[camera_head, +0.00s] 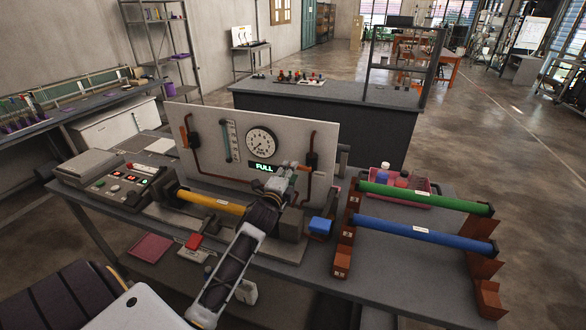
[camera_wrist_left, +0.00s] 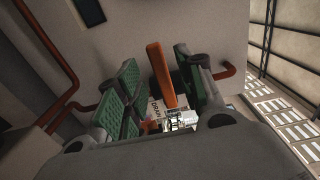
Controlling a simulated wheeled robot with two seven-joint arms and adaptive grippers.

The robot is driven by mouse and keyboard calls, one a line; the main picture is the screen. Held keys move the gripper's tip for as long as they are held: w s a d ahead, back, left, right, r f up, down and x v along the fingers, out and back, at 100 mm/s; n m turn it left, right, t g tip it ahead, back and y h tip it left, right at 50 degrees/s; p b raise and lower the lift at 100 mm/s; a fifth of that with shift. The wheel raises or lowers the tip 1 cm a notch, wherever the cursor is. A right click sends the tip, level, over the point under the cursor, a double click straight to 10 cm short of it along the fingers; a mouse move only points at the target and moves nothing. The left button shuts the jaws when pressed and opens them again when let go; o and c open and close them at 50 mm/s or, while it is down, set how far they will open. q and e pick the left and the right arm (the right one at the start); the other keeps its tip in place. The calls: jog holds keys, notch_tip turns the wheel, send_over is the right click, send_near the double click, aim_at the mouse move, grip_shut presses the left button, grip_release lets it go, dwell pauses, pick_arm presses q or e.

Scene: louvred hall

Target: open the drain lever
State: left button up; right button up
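The drain lever (camera_wrist_left: 160,72) is an orange handle on the grey-white panel (camera_head: 220,110). In the left wrist view it stands nearly upright, tilted slightly, with a white label reading DRAIN (camera_wrist_left: 154,108) near its lower end. My left gripper (camera_wrist_left: 160,82) is open, its green-padded fingers on either side of the lever. A gap shows beside the lever; whether either pad touches it I cannot tell. In the head view my left gripper (camera_head: 291,172) is at the panel's lower right and largely hides the lever. My right gripper is not in view.
Green (camera_head: 425,197) and blue (camera_head: 420,235) tubes rest on racks at right. A button console (camera_head: 125,182) stands left.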

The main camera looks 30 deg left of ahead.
pick_arm(q)
jog(key=shift+x, duration=1.05)
jog(key=shift+x, duration=0.8)
jog(key=shift+c, duration=0.3)
grip_shut()
